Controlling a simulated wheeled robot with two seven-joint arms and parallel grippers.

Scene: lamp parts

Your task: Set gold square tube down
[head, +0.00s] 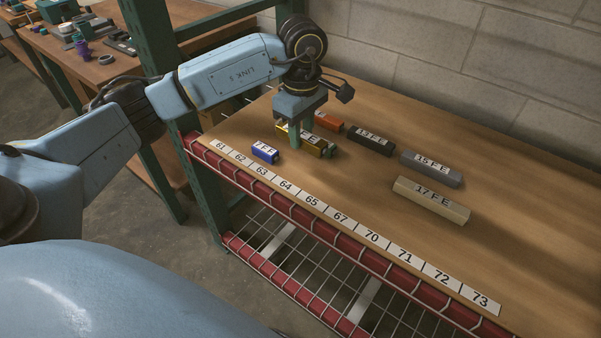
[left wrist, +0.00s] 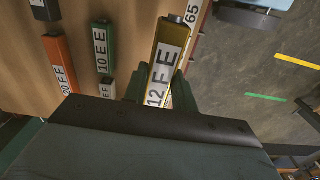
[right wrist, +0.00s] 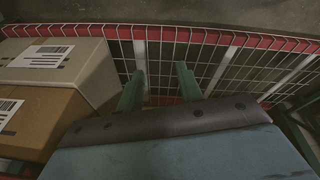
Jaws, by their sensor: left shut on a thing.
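The gold square tube (head: 312,143), with a white number label, is between the fingers of my left gripper (head: 298,140). It also shows in the left wrist view (left wrist: 170,55), its dark-capped far end pointing away from the gripper. The left gripper is shut on the tube, low over the left part of the wooden table (head: 370,210). I cannot tell whether the tube touches the tabletop. My right gripper (right wrist: 160,88) is open and empty in the right wrist view, above a wire shelf (right wrist: 205,60); it is not in the head view.
A blue tube (head: 265,152) lies left of the gold one. Orange (head: 328,121), black (head: 371,140), grey (head: 430,168) and beige (head: 431,200) tubes lie to the right or behind. A green tube (left wrist: 104,48) lies near the gold one.

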